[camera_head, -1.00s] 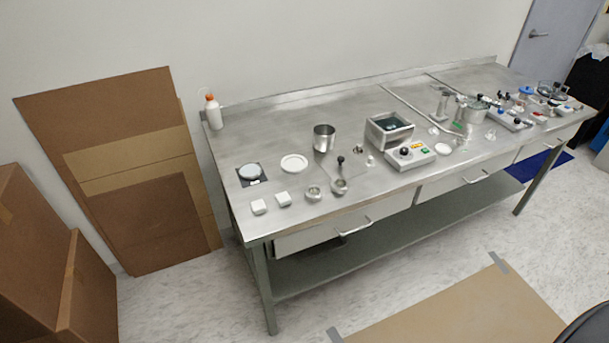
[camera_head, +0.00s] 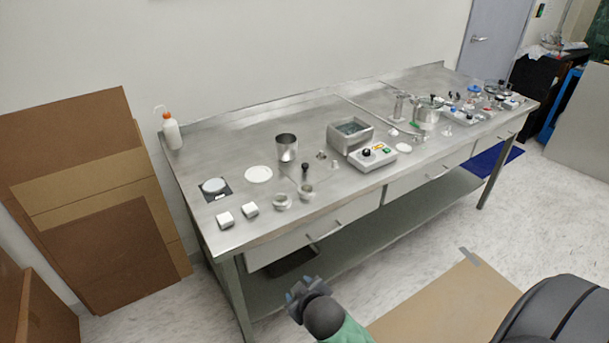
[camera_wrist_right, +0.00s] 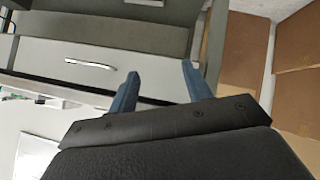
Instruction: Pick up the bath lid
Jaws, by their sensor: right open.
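No piece is clearly identifiable as the bath lid. A black-knobbed piece (camera_head: 305,172) stands near the table's front edge and may be it, but it is too small to tell. The square metal bath (camera_head: 350,133) stands behind a control box (camera_head: 372,157), with its top apparently uncovered. My right gripper (camera_head: 293,291) is in front of the table, below the drawer front and away from the tabletop objects. In the right wrist view its blue fingers (camera_wrist_right: 160,82) are apart with nothing between them. My left gripper is not in view.
The steel table (camera_head: 225,150) carries a metal beaker (camera_head: 287,147), a white disc (camera_head: 258,174), two white blocks and small round metal pieces. More apparatus stands at its right end. A drawer handle (camera_wrist_right: 90,64) faces the right wrist camera. Cardboard sheets (camera_head: 100,200) lean at left.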

